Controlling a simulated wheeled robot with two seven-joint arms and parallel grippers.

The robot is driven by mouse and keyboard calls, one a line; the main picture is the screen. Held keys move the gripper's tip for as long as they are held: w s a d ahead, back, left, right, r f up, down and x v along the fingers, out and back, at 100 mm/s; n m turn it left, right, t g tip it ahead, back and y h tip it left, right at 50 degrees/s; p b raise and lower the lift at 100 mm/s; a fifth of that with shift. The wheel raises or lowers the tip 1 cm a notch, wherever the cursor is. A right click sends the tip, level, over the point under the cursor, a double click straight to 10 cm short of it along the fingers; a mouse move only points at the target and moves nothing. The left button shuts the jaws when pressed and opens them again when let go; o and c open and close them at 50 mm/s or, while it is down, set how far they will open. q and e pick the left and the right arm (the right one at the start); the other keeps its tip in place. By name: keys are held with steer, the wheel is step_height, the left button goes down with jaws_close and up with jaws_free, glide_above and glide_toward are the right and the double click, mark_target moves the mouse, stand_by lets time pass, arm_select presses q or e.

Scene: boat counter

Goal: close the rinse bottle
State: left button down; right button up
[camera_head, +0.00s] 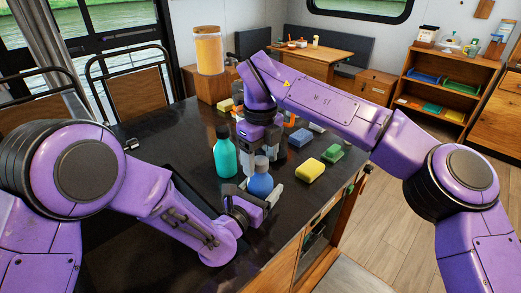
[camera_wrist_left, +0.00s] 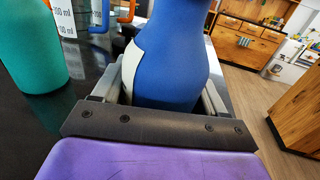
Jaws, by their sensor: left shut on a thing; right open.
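A blue bottle (camera_head: 260,184) with a grey top (camera_head: 261,163) stands upright near the counter's front edge. My left gripper (camera_head: 258,195) is shut around its lower body. In the left wrist view the blue bottle (camera_wrist_left: 172,60) fills the space between the fingers, and its top is out of frame. My right gripper (camera_head: 262,150) is open and points down just behind and above the blue bottle; its fingers are partly hidden. I cannot tell whether it holds a cap. A teal bottle (camera_head: 225,158) with a dark cap stands to the left.
A yellow sponge (camera_head: 310,170) and a green sponge (camera_head: 332,154) lie to the right on the dark counter (camera_head: 190,130). Measuring jugs (camera_wrist_left: 75,18) stand behind the bottles. A jar (camera_head: 208,50) sits on a wooden box at the back. The counter's right edge is close.

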steer(key=c, duration=1.1)
steer(key=m, duration=0.5)
steer(key=o, duration=1.2)
steer(key=shift+r, duration=2.3)
